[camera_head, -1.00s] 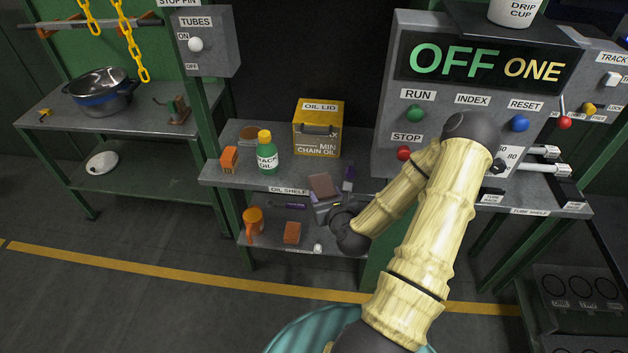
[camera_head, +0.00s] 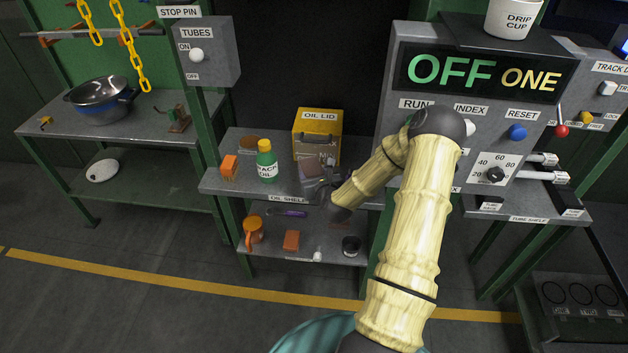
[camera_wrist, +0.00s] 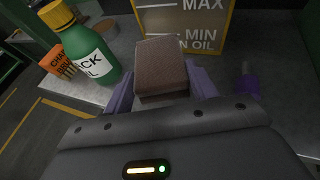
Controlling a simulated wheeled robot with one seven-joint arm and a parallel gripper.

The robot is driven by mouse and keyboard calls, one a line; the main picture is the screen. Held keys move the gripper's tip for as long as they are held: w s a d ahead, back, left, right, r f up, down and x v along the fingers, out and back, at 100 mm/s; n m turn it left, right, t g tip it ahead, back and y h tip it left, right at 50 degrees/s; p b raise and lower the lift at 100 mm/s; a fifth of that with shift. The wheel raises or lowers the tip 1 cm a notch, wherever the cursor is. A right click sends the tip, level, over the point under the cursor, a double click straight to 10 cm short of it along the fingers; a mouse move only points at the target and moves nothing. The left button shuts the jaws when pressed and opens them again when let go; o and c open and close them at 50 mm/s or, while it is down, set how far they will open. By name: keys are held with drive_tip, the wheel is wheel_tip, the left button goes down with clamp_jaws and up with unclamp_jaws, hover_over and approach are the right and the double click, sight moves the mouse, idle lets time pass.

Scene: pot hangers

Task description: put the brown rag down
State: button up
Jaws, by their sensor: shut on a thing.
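The brown rag (camera_wrist: 160,68) looks like a folded brown block. In the wrist view it sits between the two purple fingers of my gripper (camera_wrist: 161,84), which is shut on it. In the head view the rag (camera_head: 310,164) and my gripper (camera_head: 318,181) are at the oil shelf (camera_head: 228,186), in front of the yellow chain oil box (camera_head: 318,122). The rag covers part of the box's front. I cannot tell whether the rag touches the shelf top.
A green oil bottle (camera_head: 266,162) and an orange box (camera_head: 229,166) stand left of the rag. A purple item (camera_wrist: 248,88) is close on the right in the wrist view. The lower shelf holds an orange mug (camera_head: 253,229), an orange block (camera_head: 291,240) and a dark cup (camera_head: 351,246).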

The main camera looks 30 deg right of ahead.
drive_tip(key=shift+w, duration=0.4)
drive_tip(key=shift+f+p, duration=0.55)
drive_tip(key=shift+f, duration=1.2)
drive_tip(key=shift+w, duration=0.1)
drive_tip(key=o, duration=1.3)
drive_tip(key=shift+f, duration=0.1)
drive_tip(key=b+v, duration=0.2)
drive_tip(key=v, duration=1)
drive_tip(key=shift+d, duration=0.1)
